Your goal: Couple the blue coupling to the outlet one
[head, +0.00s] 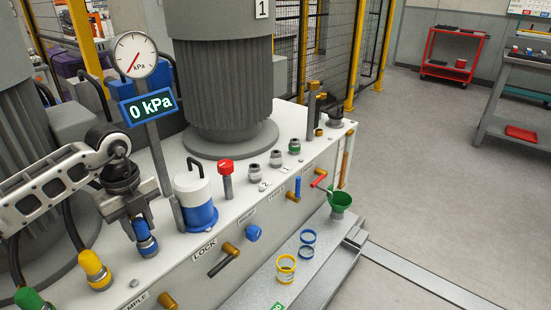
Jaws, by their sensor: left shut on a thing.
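The blue coupling (146,244) is a short blue cylinder at the lower left of the white cabinet top. My left gripper (140,220) comes down from above and is shut on it. The coupling looks upright and low over the cabinet top; I cannot tell whether it is seated there. Three grey outlet fittings stand in a row at the right of the top: a near one (253,172), a middle one (275,158) and a far one (294,146) with a green band. My right gripper is out of view.
A yellow coupling (95,269) and a green one (31,299) stand left of the gripper. A blue-white canister (195,198), a red-capped post (226,180) and the gauge (137,56), with display 0 kPa (148,106), stand between gripper and outlets. A large motor (222,80) is behind.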

